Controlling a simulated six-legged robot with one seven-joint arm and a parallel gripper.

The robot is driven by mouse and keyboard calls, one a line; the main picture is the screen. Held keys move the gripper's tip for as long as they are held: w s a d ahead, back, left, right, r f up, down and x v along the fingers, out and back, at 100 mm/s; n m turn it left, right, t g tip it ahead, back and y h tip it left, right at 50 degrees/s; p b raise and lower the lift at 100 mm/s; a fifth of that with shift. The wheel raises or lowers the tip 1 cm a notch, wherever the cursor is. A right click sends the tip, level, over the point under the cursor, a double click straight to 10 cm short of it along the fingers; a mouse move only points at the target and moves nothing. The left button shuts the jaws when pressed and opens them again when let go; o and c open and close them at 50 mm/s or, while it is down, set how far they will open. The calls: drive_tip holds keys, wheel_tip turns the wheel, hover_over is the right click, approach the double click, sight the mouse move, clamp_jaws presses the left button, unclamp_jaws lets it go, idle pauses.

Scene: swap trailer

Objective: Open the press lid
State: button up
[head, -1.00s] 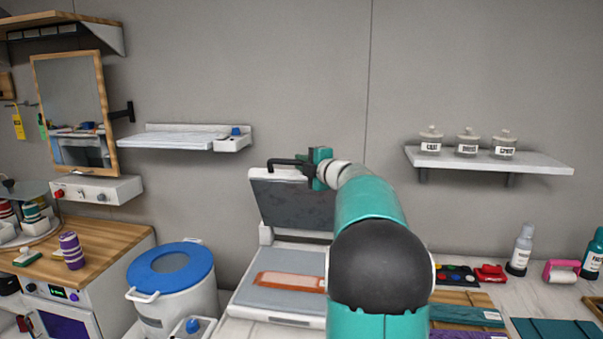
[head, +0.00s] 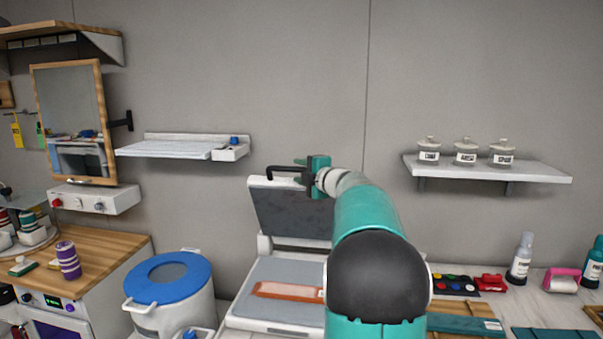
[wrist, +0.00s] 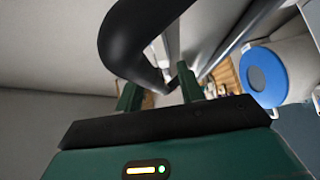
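The press lid (head: 292,212) stands raised, near upright and leaning back, above the grey press bed (head: 290,275). Its black handle (head: 285,170) projects from the top edge. My gripper (head: 308,176) is at the right end of the handle in the head view. In the wrist view, my gripper (wrist: 160,90) shows two green fingers spread apart, and the thick black handle (wrist: 135,45) curves close by the fingertips. I cannot tell whether they touch. My arm hides the right part of the lid and press.
An orange-brown piece (head: 288,290) lies on the press bed. A white bin with a blue lid (head: 168,277) stands left of the press. A shelf with labelled jars (head: 487,170) is on the right wall. Bottles and paints (head: 455,284) sit on the right counter.

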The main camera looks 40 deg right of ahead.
drive_tip(key=s+a, duration=0.1)
drive_tip(key=s, duration=1.2)
drive_tip(key=shift+s+a+r, duration=0.35)
drive_tip(key=shift+a+r, duration=0.05)
drive_tip(key=w+a+r+m+g+h, duration=0.15)
drive_tip(key=a+m+h, duration=0.35)
drive_tip(key=a+m, duration=0.7)
drive_tip(key=s+a+f+m+g+y, duration=0.1)
drive_tip(key=s+a+f+g+y, duration=0.1)
drive_tip(key=s+a+f, duration=0.4)
drive_tip(key=s+a+f+m+g+y, duration=0.1)
drive_tip(key=s+a+f+g, duration=0.3)
drive_tip(key=a, duration=1.1)
drive_tip(key=s+a+f+m+g+y, duration=0.1)
drive_tip(key=s+a+f+g+y, duration=0.3)
drive_tip(key=s+a+f, duration=0.5)
wheel_tip(320, 180, down, 2)
drive_tip(key=shift+s+a+f+m, duration=0.25)
drive_tip(key=shift+a+m, duration=0.15)
drive_tip(key=shift+a, duration=0.4)
